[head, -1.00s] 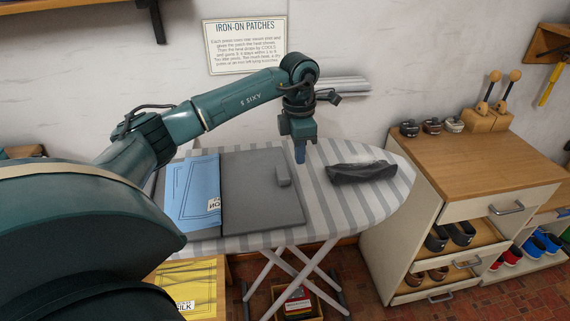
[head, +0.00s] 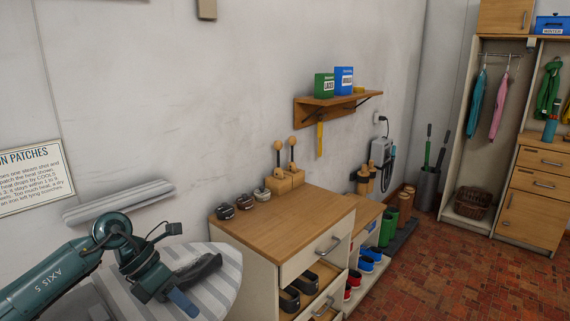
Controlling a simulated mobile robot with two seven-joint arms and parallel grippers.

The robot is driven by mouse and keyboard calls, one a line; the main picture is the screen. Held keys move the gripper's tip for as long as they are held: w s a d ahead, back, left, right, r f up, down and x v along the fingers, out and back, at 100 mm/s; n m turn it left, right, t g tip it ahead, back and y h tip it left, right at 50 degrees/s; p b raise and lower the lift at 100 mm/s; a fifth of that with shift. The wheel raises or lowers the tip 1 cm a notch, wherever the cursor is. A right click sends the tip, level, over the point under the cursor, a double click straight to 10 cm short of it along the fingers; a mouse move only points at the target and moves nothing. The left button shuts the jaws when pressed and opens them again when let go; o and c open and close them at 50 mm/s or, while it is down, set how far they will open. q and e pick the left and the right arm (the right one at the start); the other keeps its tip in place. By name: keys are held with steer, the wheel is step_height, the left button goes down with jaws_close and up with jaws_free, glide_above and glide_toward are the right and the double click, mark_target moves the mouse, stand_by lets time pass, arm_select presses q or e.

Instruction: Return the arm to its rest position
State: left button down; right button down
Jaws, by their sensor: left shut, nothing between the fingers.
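My left arm comes in from the lower left in the head view. Its gripper (head: 183,302) is shut with nothing in it, and its blue fingers point down and to the right over the striped ironing board (head: 226,262). A dark grey folded item (head: 200,270) lies on the board just behind and beside the gripper. I cannot tell whether the fingers touch the board. My right gripper is not in view.
A wooden-topped cabinet (head: 290,225) stands right of the board, with small dark items (head: 226,211) and a wooden block with knobbed rods (head: 285,181) on it. A wall shelf (head: 337,108) holds boxes. Brick floor (head: 440,265) lies open at the right.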

arm_select(q)
steer(key=s+d+r+n+t+h, duration=0.1)
steer(key=s+d+n+t+h, duration=0.15)
steer(key=d+n+h, duration=0.45)
steer(key=s+d+r+n+t+h, duration=0.1)
steer(key=s+d+n+t+h, duration=0.15)
steer(key=d+h, duration=0.45)
steer(key=s+a+f+n+t+y, duration=0.2)
steer(key=f+n+y, duration=0.4)
steer(key=n, duration=0.4)
steer(key=s+a+f+n+t+y, duration=0.2)
steer(key=s+a+f+n+y, duration=0.2)
steer(key=s+f+n, duration=0.3)
steer(key=s+a+f+n+t+y, duration=0.1)
steer(key=s+f+n+y, duration=0.3)
steer(key=n, duration=1.1)
step_height(320, 180, down, 5)
steer(key=a+y, duration=0.1)
steer(key=y, duration=0.2)
steer(key=shift+s+a+t+y+p, duration=0.3)
steer(key=shift+s+a+t+p, duration=0.1)
steer(key=shift+n, duration=0.25)
